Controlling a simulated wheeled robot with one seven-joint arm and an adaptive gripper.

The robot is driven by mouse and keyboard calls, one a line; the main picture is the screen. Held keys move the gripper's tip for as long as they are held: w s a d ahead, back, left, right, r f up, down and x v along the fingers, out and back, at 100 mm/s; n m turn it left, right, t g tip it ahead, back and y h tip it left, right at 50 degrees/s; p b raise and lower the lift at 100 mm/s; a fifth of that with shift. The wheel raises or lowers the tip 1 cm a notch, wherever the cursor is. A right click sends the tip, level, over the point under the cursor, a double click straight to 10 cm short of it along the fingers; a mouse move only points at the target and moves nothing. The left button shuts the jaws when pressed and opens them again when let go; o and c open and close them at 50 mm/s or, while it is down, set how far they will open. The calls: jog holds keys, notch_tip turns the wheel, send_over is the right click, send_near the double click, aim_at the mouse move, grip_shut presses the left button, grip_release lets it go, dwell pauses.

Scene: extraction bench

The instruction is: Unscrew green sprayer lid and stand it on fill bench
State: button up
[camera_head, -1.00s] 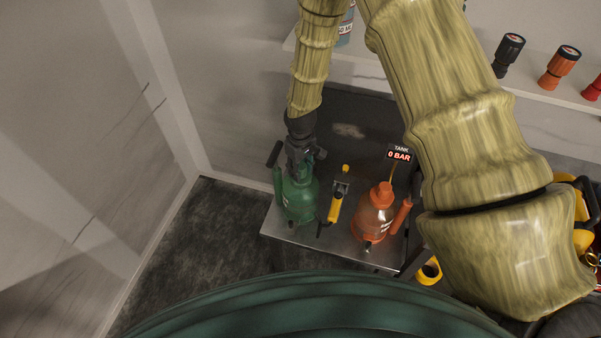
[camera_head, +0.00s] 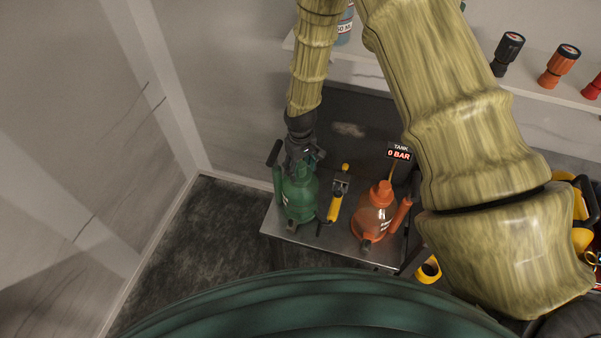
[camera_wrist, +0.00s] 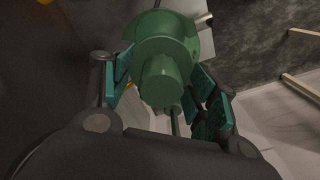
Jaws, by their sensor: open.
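The green sprayer (camera_head: 300,200) stands upright at the left of the metal bench (camera_head: 340,247). Its green lid (camera_wrist: 165,82) shows in the wrist view as a round knob on top of the body, between the finger pads. My gripper (camera_head: 304,165) is above the sprayer's top, pointing down, and hides most of the lid in the head view. In the wrist view my gripper (camera_wrist: 165,95) is open, with one teal pad on each side of the lid. A gap shows on the left; contact on the right cannot be told.
An orange sprayer (camera_head: 374,216) stands to the right, near a sign reading "TANK 0 BAR" (camera_head: 399,152). A yellow hand tool (camera_head: 336,203) is between the sprayers. A wall (camera_head: 75,150) is at left.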

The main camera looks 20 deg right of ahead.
jog(key=m, duration=1)
jog(key=shift+r+p, duration=0.1)
jog(key=shift+p, duration=0.25)
jog(key=m, duration=0.5)
jog(key=shift+p, duration=0.4)
jog(key=m+p, duration=0.1)
jog(key=m, duration=0.5)
jog(key=m+p, duration=0.1)
jog(key=m, duration=0.1)
jog(key=shift+m, duration=0.4)
jog(key=shift+m+p, duration=0.4)
jog(key=shift+m, duration=0.4)
jog(key=shift+c, duration=0.4)
